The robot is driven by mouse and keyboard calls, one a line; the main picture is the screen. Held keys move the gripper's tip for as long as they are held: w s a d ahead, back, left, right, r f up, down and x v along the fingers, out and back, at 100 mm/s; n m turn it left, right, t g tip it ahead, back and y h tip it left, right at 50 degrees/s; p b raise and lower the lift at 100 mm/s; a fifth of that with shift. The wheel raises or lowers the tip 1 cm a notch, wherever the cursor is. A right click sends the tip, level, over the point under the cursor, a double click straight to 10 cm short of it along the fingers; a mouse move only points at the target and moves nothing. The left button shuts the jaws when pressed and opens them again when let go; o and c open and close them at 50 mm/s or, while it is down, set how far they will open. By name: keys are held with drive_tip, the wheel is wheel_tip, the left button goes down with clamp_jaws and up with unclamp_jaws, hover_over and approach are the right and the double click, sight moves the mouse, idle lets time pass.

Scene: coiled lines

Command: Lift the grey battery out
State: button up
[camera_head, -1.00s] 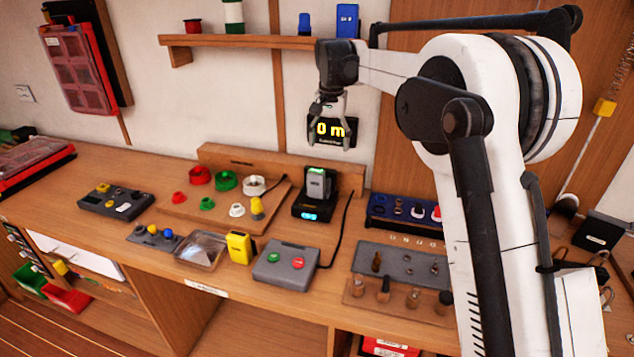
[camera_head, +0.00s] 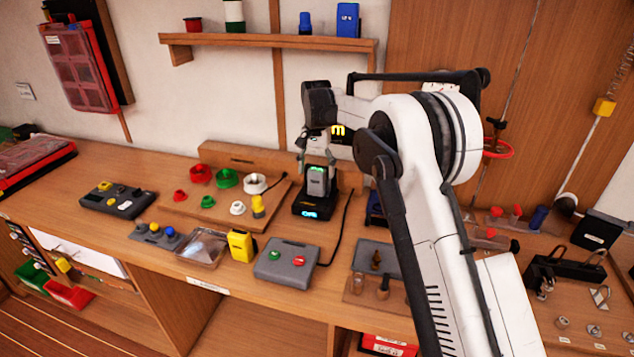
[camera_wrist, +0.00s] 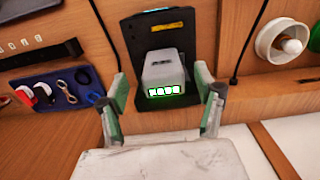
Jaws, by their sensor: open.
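The grey battery (camera_head: 317,182) stands upright in a black charger (camera_head: 312,207) on the bench, with green lights on its top end. In the wrist view the battery (camera_wrist: 163,72) lies between and beyond my fingertips, in front of the charger's black body (camera_wrist: 205,40). My gripper (camera_head: 318,162) is open just above the battery in the head view. In the wrist view my gripper (camera_wrist: 163,98) has its green-lined fingers spread either side of the battery, with no clear contact visible.
A grey box with red and green buttons (camera_head: 286,261) and a yellow block (camera_head: 241,245) stand in front. A wooden board with coloured rings (camera_head: 222,200) lies left. A black cable (camera_head: 340,230) runs right of the charger. A blue tray (camera_wrist: 65,92) also lies nearby.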

sight(316, 195)
drive_tip(key=shift+w+a+f+p, duration=0.15)
drive_tip(key=shift+f+p, duration=0.1)
drive_tip(key=shift+f, duration=1.05)
drive_tip(key=shift+w+d+f+p, duration=0.15)
drive_tip(key=shift+f+p, duration=0.1)
drive_tip(key=shift+f, duration=1.05)
drive_tip(key=shift+a, duration=0.1)
drive_tip(key=c, duration=1.5)
drive_tip(key=shift+r, duration=0.15)
wheel_tip(316, 195, up, 9)
drive_tip(key=shift+r+b, duration=0.2)
drive_tip(key=shift+b, duration=0.35)
drive_tip(key=shift+r+p, duration=0.4)
drive_tip(key=shift+r, duration=0.65)
